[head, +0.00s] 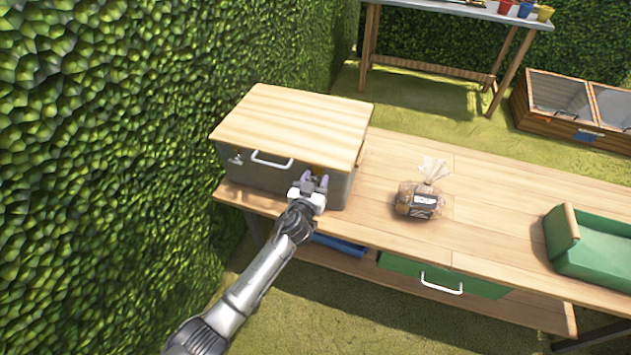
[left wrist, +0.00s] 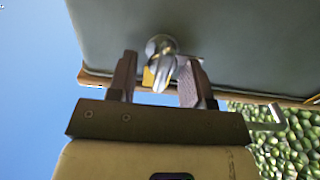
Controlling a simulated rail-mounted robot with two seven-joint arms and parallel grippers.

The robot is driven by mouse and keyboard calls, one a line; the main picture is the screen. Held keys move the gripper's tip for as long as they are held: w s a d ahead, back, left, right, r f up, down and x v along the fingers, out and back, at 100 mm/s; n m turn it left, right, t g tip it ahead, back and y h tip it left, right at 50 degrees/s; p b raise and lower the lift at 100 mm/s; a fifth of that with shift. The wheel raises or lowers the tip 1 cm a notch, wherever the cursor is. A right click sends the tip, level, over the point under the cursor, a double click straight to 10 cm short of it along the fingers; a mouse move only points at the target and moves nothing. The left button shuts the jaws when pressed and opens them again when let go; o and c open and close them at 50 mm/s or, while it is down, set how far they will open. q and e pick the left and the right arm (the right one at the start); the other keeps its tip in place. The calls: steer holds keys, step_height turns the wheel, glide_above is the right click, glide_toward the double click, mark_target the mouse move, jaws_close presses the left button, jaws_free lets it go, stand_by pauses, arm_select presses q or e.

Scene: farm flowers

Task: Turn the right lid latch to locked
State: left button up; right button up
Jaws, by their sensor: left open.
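A grey box (head: 262,176) with a pale wooden lid (head: 293,122) stands at the left end of the wooden workbench, lid down. My left gripper (head: 314,181) is at the right part of its front face, just below the lid edge. In the left wrist view, the right lid latch (left wrist: 160,48), a shiny metal knob with a yellow patch beside it, sits between the two open fingers of my left gripper (left wrist: 158,80). I cannot tell whether the fingers touch it. In the head view the gripper mostly hides this latch. My right gripper is not in view.
A metal handle (head: 272,160) and a left latch (head: 236,159) are on the box front. A bagged brown item (head: 420,201) and a green tray (head: 592,247) stand on the workbench (head: 500,215). A green drawer (head: 440,277) is below. A hedge (head: 130,120) rises at left.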

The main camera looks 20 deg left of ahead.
arm_select(q)
steer(key=shift+c, duration=0.4)
steer(key=c, duration=0.7)
